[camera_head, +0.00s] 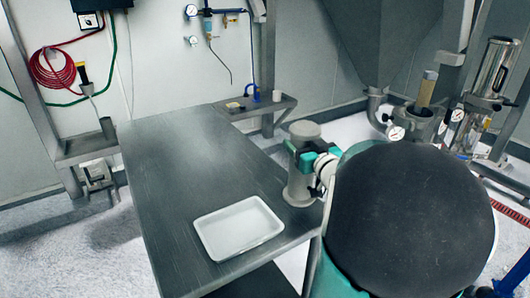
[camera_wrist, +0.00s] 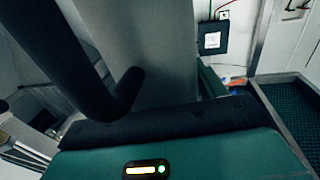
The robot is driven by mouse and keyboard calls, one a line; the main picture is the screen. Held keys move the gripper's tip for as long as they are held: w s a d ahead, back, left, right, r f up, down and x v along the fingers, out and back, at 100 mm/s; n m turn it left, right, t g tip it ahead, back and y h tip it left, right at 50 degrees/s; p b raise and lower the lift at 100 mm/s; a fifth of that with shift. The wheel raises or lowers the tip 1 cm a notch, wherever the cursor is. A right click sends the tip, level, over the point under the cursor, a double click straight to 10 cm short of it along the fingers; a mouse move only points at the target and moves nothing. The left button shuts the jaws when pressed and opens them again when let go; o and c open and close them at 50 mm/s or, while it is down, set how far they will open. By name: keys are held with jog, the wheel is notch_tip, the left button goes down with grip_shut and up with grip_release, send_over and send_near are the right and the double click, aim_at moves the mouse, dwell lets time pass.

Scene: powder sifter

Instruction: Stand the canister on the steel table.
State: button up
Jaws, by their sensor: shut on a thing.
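The canister (camera_head: 299,188) is a grey cylinder with a wide rounded top, upright at the right edge of the steel table (camera_head: 175,190) in the head view. My gripper (camera_head: 306,155) is shut around its narrower part, just below the top. In the wrist view the canister (camera_wrist: 160,50) is a large grey surface beside a dark finger of my gripper (camera_wrist: 132,88). Its base overlaps the table edge in the head view, and I cannot tell whether it touches the tabletop. My arm hides part of its right side.
A white tray (camera_head: 238,228) lies on the table's near right part. The table's middle and far left are bare. A small side shelf (camera_head: 262,106) with a cup (camera_head: 277,96) stands behind. Sifter pipework and gauges (camera_head: 396,132) stand at the right.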

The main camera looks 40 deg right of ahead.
jog(key=w+d+f, duration=0.2)
jog(key=w+f, duration=0.2)
jog(key=f, duration=0.4)
jog(key=shift+d+f, duration=0.35)
jog(key=shift+f, duration=0.15)
jog(key=o, duration=1.4)
jog(key=shift+c, duration=0.2)
